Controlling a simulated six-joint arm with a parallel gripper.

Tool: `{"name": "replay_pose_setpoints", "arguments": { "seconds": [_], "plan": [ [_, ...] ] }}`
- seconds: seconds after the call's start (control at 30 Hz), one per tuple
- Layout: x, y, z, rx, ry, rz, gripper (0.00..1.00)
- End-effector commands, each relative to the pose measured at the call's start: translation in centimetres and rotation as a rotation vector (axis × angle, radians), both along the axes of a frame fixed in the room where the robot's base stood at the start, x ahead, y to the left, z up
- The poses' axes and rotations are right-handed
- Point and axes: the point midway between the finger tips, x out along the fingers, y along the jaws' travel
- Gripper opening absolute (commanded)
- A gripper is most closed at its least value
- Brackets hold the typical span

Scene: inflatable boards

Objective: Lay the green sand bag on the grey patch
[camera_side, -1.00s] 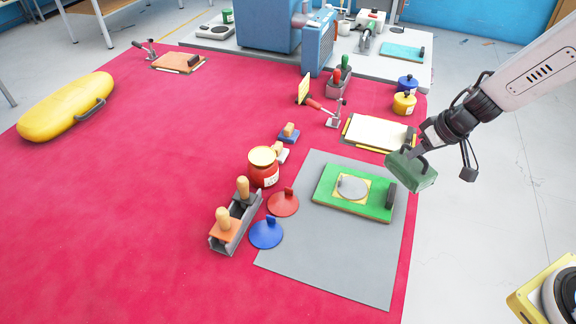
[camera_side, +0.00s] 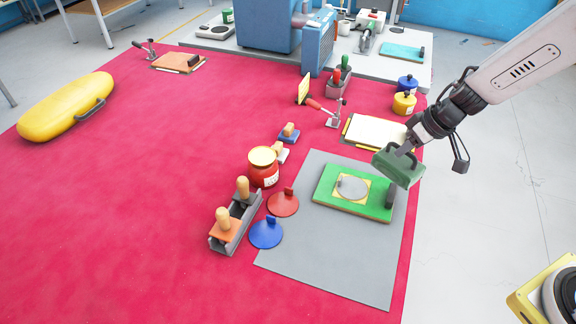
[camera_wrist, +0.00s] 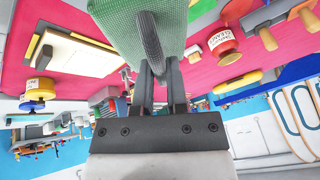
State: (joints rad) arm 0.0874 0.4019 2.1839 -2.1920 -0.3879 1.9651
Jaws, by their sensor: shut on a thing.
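The green sand bag (camera_side: 397,168) hangs from my gripper (camera_side: 407,148) by its dark handle, tilted, in the air near the right edge of the red cloth. In the wrist view the bag (camera_wrist: 115,28) fills the top middle, and my gripper's fingers (camera_wrist: 160,68) are closed at its handle. A round grey patch (camera_side: 353,188) lies on a yellow square on a green board (camera_side: 350,207) with a dark handle at its right end. In the side view the bag is above and to the right of the patch, apart from it. The patch is not clear in the wrist view.
The green board lies on a grey mat (camera_side: 330,265). A red jar (camera_side: 263,170), red disc (camera_side: 284,204), blue disc (camera_side: 266,234) and tool rack (camera_side: 236,222) stand left of it. A white board (camera_side: 378,133) and yellow pot (camera_side: 404,104) are behind. The mat's front is clear.

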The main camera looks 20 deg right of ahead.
Motion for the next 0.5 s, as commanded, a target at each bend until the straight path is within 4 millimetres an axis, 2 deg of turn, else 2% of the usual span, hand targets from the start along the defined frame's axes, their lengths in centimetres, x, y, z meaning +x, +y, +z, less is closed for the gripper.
{"name": "replay_pose_setpoints", "arguments": {
  "seconds": [0.2,0.5],
  "plan": [
    [2.3,2.4,-0.3,0.001,-0.003,0.240,0.00],
    [3.9,4.5,-0.8,-0.005,0.003,0.483,0.00]
  ]
}}
